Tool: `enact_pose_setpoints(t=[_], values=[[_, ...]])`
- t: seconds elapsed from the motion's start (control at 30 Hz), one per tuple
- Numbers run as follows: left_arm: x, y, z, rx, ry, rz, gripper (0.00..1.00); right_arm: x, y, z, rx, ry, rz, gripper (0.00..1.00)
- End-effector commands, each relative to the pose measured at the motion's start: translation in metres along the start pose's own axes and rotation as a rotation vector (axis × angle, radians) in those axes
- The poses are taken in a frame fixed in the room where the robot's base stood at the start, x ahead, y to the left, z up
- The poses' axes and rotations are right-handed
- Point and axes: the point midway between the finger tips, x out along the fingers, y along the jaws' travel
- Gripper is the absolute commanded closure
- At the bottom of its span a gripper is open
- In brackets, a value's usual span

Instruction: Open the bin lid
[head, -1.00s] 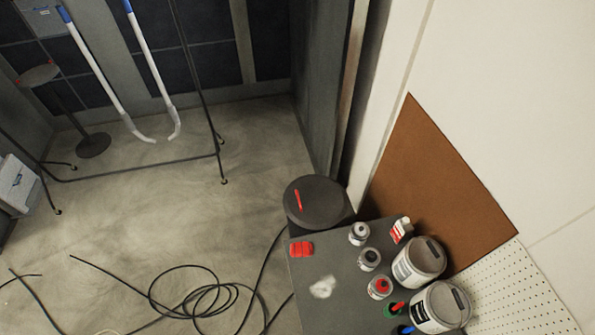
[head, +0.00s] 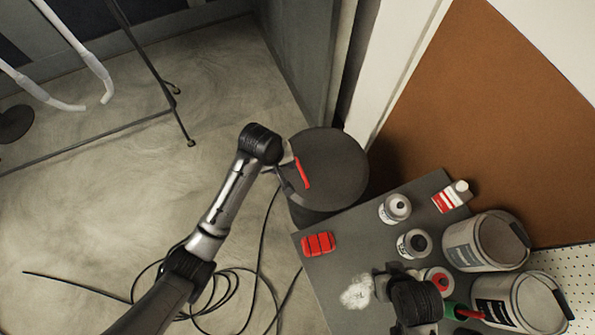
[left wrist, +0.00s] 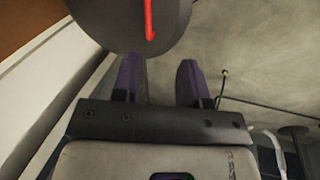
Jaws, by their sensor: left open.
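The round dark bin (head: 318,208) stands on the floor at the table's left corner, its flat lid (head: 335,160) lying closed on top. A red strip-like handle (head: 302,172) is on the lid. In the left wrist view the lid (left wrist: 110,20) and red handle (left wrist: 149,18) are at the top. My left gripper (head: 287,172) reaches the lid's left side close to the handle; its two fingers are apart and empty in the left wrist view (left wrist: 159,70). Contact cannot be told. My right gripper (head: 382,285) appears as a dark shape over the table; its fingers are unclear.
The grey table (head: 345,250) carries a red block (head: 318,244), small jars (head: 395,208) and two paint cans (head: 487,240). A wall and a brown board (head: 480,100) stand behind the bin. Black cables (head: 235,300) lie on the floor; a thin metal frame (head: 150,65) stands left.

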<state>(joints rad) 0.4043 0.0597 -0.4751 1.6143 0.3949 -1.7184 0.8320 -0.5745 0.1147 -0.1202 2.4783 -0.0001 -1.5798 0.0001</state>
Motion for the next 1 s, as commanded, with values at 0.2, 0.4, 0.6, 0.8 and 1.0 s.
enact_pose_setpoints(t=[0.2,0.4,0.6,0.8,1.0], values=[[0.033,0.018,-0.039,-0.098,-0.011,-0.041,0.6,0.055,-0.001,0.023,-0.004,-0.011,0.002,0.57],[0.037,0.025,-0.054,-0.151,-0.015,-0.064,0.6,0.069,0.0,0.028,-0.01,-0.013,0.007,0.57],[0.053,0.025,-0.057,-0.163,-0.016,-0.072,0.6,0.075,0.0,0.028,-0.01,-0.008,0.007,0.57],[0.09,0.022,-0.056,-0.164,-0.016,-0.071,0.6,0.085,-0.001,0.031,-0.006,-0.006,0.004,0.57],[0.127,0.02,-0.055,-0.162,-0.016,-0.071,0.6,0.096,-0.003,0.034,-0.002,-0.004,0.001,0.57]])
